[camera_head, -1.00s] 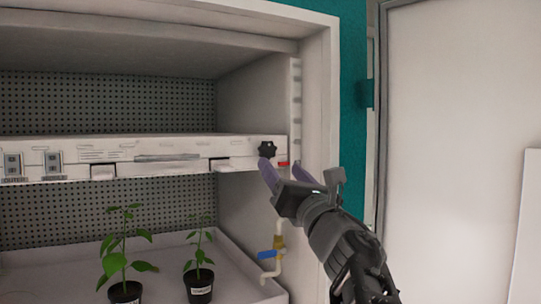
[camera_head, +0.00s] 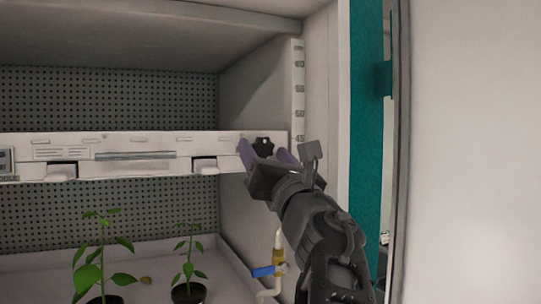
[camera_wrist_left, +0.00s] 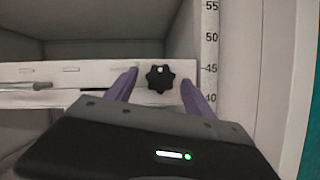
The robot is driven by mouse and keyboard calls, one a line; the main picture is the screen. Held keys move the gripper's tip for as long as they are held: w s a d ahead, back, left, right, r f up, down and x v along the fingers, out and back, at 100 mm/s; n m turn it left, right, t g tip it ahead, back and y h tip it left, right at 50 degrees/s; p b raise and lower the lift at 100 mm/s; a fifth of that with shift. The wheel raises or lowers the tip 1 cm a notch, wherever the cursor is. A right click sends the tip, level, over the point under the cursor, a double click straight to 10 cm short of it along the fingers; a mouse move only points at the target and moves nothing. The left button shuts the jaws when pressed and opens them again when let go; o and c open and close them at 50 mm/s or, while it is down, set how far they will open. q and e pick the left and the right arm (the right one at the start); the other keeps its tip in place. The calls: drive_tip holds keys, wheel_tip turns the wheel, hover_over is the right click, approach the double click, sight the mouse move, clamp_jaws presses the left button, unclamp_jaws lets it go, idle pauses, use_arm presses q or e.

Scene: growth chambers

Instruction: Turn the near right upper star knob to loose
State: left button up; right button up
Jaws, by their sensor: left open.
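The black star knob (camera_head: 263,145) sits at the right end of the front face of the white shelf beam (camera_head: 125,143). It also shows in the left wrist view (camera_wrist_left: 160,78), with a small pale spot near its top. My left gripper (camera_head: 263,150) is open, with its purple fingers on either side of the knob. In the left wrist view the fingertips (camera_wrist_left: 159,79) flank the knob, with a visible gap on each side. I cannot tell how deep the fingers reach around it. The gripper body hides the beam's lower right end. My right gripper is not in view.
A height scale (camera_head: 299,85) runs up the chamber's right post. Below the shelf stand potted plants (camera_head: 188,292) and a pipe with a blue-handled valve (camera_head: 264,271). A large white panel (camera_head: 470,150) fills the right side.

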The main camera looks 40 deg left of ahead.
use_arm(q)
drive_tip(key=shift+d, duration=0.1)
clamp_jaws()
idle(0.5)
